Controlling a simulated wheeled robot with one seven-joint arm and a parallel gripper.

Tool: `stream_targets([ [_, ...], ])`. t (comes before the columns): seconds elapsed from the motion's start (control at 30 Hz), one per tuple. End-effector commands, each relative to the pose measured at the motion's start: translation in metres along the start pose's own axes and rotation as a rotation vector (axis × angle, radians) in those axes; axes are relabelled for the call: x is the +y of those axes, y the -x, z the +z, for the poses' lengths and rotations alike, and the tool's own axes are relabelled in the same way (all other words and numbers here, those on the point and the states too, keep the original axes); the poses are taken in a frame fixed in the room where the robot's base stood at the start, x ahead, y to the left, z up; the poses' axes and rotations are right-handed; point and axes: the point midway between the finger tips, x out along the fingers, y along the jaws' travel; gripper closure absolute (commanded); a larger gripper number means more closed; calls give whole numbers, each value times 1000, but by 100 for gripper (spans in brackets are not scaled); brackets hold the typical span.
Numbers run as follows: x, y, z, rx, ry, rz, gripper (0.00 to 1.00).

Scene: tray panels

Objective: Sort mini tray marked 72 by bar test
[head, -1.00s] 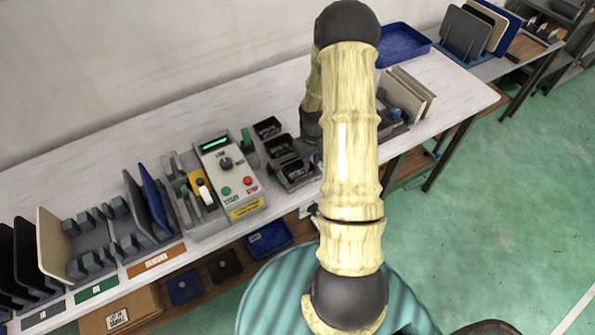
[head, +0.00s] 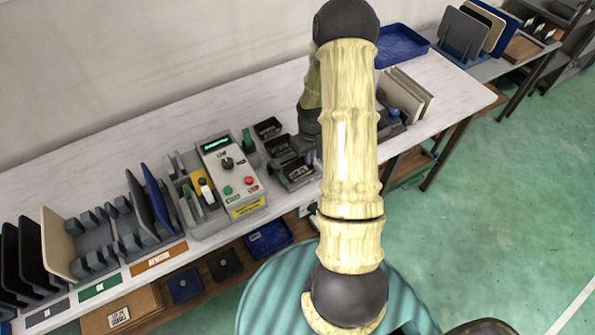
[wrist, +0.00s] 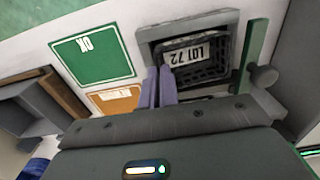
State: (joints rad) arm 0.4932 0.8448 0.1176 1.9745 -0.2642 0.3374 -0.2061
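The mini tray (wrist: 210,70) is black, slotted and labelled LOT 72. It sits in a grey holder (wrist: 146,33) in the wrist view. A green upright bar (wrist: 254,55) stands at the holder's right side. My gripper (wrist: 160,72) shows two lilac fingers close together, with a thin gap, by the tray's lower left corner. Whether they touch the tray is unclear. A green OK mat (wrist: 92,60) and an orange mat (wrist: 115,99) lie left of the holder. In the head view my arm mostly hides the gripper. A tester (head: 229,177) with a green display stands left of several black mini trays.
Racks with upright panels (head: 60,245) fill the bench's left end. A blue tray (head: 402,45) and more panels (head: 408,95) are behind and right of my arm. A lower shelf holds a blue bin (head: 268,238). The rear strip of the white bench (head: 120,150) is clear.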

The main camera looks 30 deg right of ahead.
Motion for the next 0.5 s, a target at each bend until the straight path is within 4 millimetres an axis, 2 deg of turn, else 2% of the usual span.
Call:
stream_targets([
  [0.5, 2, 6, 0, 1, -2, 2, 100],
])
